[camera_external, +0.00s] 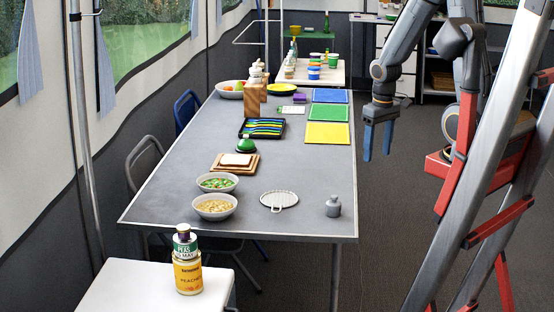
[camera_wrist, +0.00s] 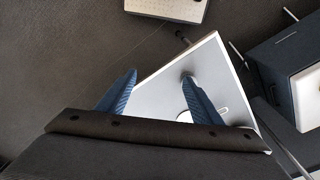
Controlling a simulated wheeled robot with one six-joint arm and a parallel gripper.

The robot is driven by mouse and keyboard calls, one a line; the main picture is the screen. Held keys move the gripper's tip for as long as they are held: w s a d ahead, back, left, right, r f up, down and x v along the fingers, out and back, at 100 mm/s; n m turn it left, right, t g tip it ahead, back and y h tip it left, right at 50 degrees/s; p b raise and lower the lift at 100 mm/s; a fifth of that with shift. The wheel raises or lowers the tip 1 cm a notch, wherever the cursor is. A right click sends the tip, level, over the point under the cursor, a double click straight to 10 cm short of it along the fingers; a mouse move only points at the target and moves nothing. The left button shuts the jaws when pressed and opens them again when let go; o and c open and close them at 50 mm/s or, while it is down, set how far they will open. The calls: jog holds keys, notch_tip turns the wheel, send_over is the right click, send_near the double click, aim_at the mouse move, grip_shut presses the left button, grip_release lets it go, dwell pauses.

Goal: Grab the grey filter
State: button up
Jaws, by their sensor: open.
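The grey filter (camera_external: 285,199) is a flat, round, light grey strainer with a short handle. My gripper (camera_external: 377,142) hangs fingers down, off the table's right edge and farther back than the filter. It is open and empty, with its two blue fingers apart. In the wrist view my gripper (camera_wrist: 160,74) faces a corner of the table. A pale round shape partly hidden by the right finger there may be the filter; I cannot be sure.
A white side table (camera_external: 140,290) with stacked cans (camera_external: 187,270) stands in front. A ladder (camera_external: 490,160) rises at right.

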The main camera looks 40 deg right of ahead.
notch_tip(320, 180, down, 7)
jog(key=s+m+g+y+b, duration=0.2)
jog(key=m+g+b, duration=0.1)
jog(key=m, duration=0.1)
jog(key=m+t+y+b, duration=0.2)
jog(key=m+y+b, duration=0.6)
jog(key=m+y, duration=0.45)
send_near(333, 206)
jog(key=shift+w+a+f+m+h, duration=0.1)
jog(key=shift+a+f+m+h, duration=0.05)
jog(key=shift+f+m+h, duration=0.2)
jog(key=shift+w+a+f+m+h, duration=0.15)
jog(key=shift+f+m+h, duration=0.1)
jog(key=shift+m, duration=0.15)
jog(key=shift+w+a, duration=0.1)
jog(key=shift+w, duration=0.05)
jog(key=shift+a+f, duration=0.15)
jog(key=shift+a, duration=0.15)
jog(key=shift+w+p+x, duration=0.15)
jog(key=shift+p+x, duration=0.05)
jog(key=shift+x, duration=1.55)
jog(key=shift+w+p+x, duration=0.15)
jog(key=shift+w+x, duration=0.05)
jog(key=shift+x, duration=1.5)
